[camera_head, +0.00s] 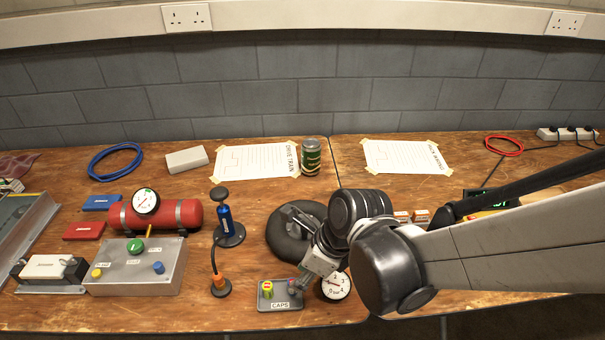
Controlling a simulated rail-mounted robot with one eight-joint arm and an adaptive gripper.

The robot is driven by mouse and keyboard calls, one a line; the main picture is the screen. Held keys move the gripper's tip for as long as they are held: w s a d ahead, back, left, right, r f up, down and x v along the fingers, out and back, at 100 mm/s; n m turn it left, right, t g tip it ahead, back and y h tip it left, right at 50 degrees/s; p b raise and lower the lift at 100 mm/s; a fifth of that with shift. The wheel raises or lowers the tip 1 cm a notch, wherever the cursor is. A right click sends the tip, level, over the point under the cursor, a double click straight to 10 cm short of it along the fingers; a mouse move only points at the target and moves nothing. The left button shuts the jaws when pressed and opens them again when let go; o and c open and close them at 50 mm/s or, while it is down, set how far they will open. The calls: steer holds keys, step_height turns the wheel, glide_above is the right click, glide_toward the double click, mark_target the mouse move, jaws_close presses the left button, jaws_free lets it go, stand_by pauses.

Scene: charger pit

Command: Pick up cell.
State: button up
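No item in view is clearly labelled as a cell. Two small orange-and-white blocks (411,216) sit behind my arm, partly hidden by it. A pale block (47,266) lies in a dark holder at the far left. My gripper (296,250) is low over the front middle of the bench, between a black rubber ring (282,238) and a grey tray marked CAPS (280,306). Its fingers are small and partly hidden, so I cannot tell whether they are open or shut. I see nothing clearly held in it.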

steer(key=shift+a+b+x, duration=0.2)
steer(key=shift+b+x, duration=0.75)
steer(key=shift+x, duration=1.8)
steer(key=shift+r, duration=0.1)
jaws_close()
